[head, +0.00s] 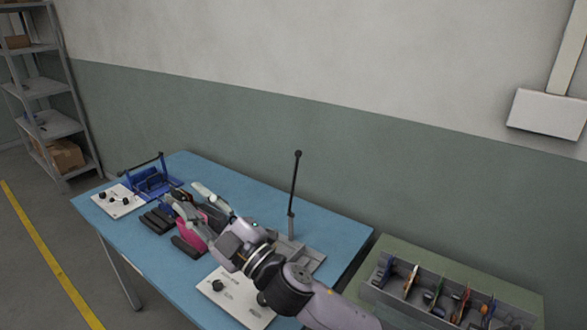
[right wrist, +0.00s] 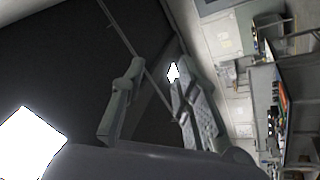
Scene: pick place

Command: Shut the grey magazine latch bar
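The grey magazine (head: 307,258) sits at the right part of the blue table, partly hidden behind my right arm. Its latch bar (head: 293,190), a thin dark rod with a ball at the top, stands nearly upright, swung open. My right gripper (head: 174,199) reaches over the table to the left of the magazine, well apart from the bar. In the right wrist view its two fingers (right wrist: 157,72) are spread, with nothing seen between them. My left gripper does not show.
A blue magazine (head: 152,183) with a dark bar stands at the table's far left, beside a white panel with black knobs (head: 118,203). Dark blocks (head: 156,221) and a pink object (head: 196,236) lie near my gripper. Another white panel (head: 240,302) is at the front. A tool bin (head: 400,302) stands right.

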